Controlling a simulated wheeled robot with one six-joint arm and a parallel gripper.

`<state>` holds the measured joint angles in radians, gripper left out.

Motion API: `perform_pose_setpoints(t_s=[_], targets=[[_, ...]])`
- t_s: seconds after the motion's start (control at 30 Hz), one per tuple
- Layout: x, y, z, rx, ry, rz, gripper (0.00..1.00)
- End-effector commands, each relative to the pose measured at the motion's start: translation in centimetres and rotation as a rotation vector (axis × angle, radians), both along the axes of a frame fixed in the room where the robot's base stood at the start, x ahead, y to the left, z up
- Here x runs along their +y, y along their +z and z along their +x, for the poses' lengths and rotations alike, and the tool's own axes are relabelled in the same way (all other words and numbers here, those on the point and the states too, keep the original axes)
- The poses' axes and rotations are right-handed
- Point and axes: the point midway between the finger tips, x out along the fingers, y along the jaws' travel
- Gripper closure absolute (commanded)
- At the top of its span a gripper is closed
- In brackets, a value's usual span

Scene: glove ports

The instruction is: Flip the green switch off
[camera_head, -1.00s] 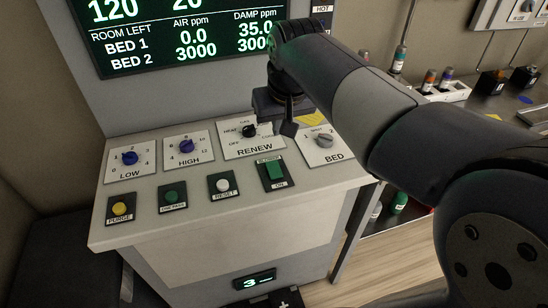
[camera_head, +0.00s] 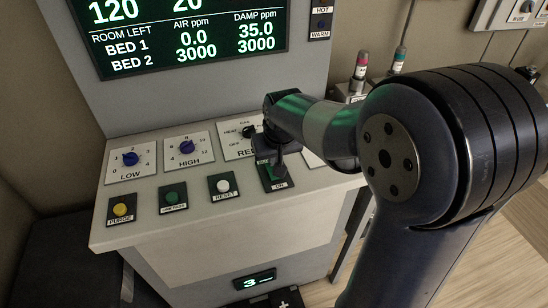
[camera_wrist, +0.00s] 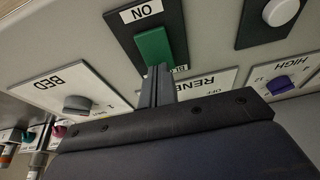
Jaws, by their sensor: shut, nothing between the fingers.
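The green rocker switch (camera_wrist: 153,46) sits on a black plate with an "ON" label, upside down in the wrist view. In the head view the switch plate (camera_head: 279,184) is mostly hidden behind my gripper (camera_head: 278,167). My gripper is shut and empty. In the wrist view its fingertips (camera_wrist: 157,72) lie at the edge of the green switch away from the "ON" label. I cannot tell whether they touch it.
The RESET button (camera_head: 223,186), green button (camera_head: 174,195) and yellow PURGE button (camera_head: 121,209) are to the left. Behind are the LOW knob (camera_head: 130,158), HIGH knob (camera_head: 187,147) and RENEW dial (camera_head: 248,132). The BED knob (camera_wrist: 77,105) is beside my gripper.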

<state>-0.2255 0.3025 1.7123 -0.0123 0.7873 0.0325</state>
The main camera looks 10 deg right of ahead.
Motion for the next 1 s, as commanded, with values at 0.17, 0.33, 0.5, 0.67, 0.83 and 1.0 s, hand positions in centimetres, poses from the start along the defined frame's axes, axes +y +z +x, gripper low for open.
perform_pose_setpoints(t_s=[0.17,0.33,0.5,0.67,0.83,1.0], targets=[[0.01,-0.4,0.03,0.0,0.0,0.0,1.0],[0.02,-0.37,0.03,0.0,0.0,0.0,1.0],[0.04,-0.91,0.2,0.001,0.0,0.0,1.0],[0.06,-0.94,0.3,0.003,0.0,-0.001,1.0],[0.03,-1.01,0.15,0.005,0.0,-0.001,1.0],[-0.11,-0.98,-0.52,0.007,0.0,-0.001,1.0]])
